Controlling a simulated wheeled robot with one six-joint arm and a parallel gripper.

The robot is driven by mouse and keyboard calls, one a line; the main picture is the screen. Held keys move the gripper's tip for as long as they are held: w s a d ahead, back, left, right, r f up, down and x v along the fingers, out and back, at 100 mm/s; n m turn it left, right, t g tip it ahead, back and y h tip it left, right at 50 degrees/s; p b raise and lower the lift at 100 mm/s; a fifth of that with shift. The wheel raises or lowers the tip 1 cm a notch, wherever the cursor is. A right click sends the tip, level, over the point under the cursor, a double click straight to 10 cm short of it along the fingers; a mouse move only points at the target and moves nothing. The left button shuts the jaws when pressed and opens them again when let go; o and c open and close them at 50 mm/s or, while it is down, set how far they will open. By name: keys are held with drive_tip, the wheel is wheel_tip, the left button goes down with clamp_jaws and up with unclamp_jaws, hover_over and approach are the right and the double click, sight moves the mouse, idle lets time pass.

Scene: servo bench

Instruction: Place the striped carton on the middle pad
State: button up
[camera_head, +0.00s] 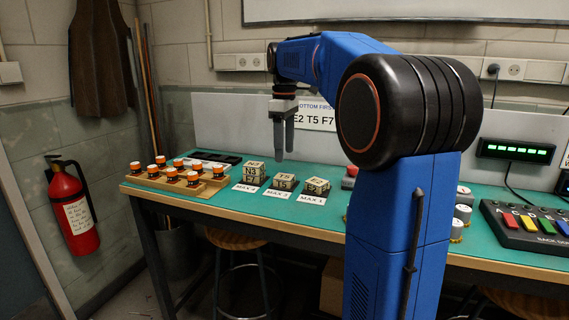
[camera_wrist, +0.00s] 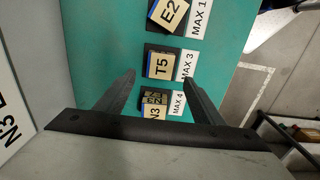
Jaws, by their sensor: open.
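I can make out no striped carton in either view. The middle pad (camera_wrist: 148,77) is dark, with a MAX 3 label beside it. A tan block marked T5 (camera_head: 284,180) sits on it and also shows in the wrist view (camera_wrist: 161,66). A block stack topped N3 (camera_head: 254,170) stands on the pad to the left in the head view, beside a MAX 4 label. A turned block marked E2 (camera_head: 317,185) is on the pad to the right, beside MAX 1. My gripper (camera_head: 282,156) points down above this row, open and empty, apart from the blocks.
A wooden rack (camera_head: 178,188) of orange-banded jars stands at the bench's left, with a dark tray (camera_head: 232,159) behind it. A sign (camera_head: 314,115) stands behind the pads. White-topped jars (camera_head: 463,204) and a colored-button panel (camera_head: 525,226) are at right. Green bench surface before the pads is clear.

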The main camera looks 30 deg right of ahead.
drive_tip(key=shift+r, duration=1.95)
drive_tip(key=shift+s, duration=0.1)
